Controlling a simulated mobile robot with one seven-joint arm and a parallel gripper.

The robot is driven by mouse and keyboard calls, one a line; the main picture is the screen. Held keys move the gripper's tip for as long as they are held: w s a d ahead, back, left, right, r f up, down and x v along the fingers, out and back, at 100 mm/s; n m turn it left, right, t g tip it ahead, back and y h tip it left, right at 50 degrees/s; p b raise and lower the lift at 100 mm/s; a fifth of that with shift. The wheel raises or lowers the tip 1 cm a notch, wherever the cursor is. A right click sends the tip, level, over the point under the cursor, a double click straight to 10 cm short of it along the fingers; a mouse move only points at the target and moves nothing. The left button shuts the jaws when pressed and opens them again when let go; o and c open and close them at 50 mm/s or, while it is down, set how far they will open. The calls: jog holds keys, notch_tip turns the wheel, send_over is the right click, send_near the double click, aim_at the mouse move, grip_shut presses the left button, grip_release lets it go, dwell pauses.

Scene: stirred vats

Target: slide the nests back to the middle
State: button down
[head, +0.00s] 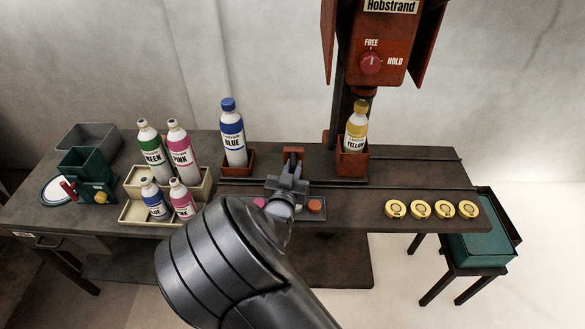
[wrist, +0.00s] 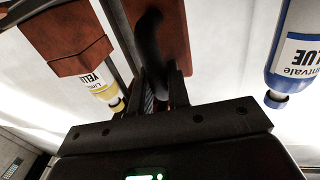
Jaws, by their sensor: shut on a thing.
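Two rust-red nests stand on a dark slide along the bench. The left nest (head: 238,165) holds a tall blue-labelled bottle (head: 232,135). The right nest (head: 352,168) holds a yellow-labelled bottle (head: 357,128) directly under the red machine head (head: 385,25). Between them is a red upright plate (head: 293,154) with a dark curved handle (wrist: 149,40). My gripper (head: 288,175) is at this plate, its jaws shut on the handle. In the wrist view, my fingers (wrist: 163,92) are at the handle's sides, with both bottles beyond. My arm hides part of the bench front.
The red knob (head: 371,63) appears to point up at FREE. Left are a cream crate (head: 140,213) of several bottles, a green device (head: 88,175) and a grey bin (head: 90,138). Several yellow discs (head: 420,209) lie at right. A teal tray (head: 482,243) stands beyond the bench end.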

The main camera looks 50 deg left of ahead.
send_near(359, 156)
jog(key=x, duration=0.4)
jog(key=shift+a, duration=0.15)
jog(key=shift+w, duration=0.1)
dwell(0.3)
jog(key=c, duration=1.4)
grip_release()
jog(key=shift+c, duration=0.2)
jog(key=v, duration=1.1)
